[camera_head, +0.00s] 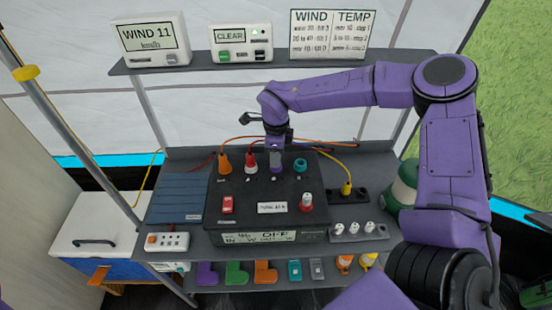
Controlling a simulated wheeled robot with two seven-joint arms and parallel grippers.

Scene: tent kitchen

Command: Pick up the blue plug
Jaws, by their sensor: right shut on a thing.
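My right gripper (276,148) points down over the back of the black power box (246,205). It is shut on what looks like the blue plug (275,161), a small purplish-blue shape at the box top. The fingers hide much of it, and I cannot tell whether it still sits in its socket. A teal round piece (300,165) is just to the right. A red-and-white plug (250,162) and an orange plug (224,164) stand to the left. My left gripper is not in view.
A yellow plug (346,188) is in a black strip at right. White plugs (368,228) stand in front of it. The upper shelf (275,63) holds a wind display (150,38) and a CLEAR box (230,42). A green-and-white lantern (403,188) is beside my right arm.

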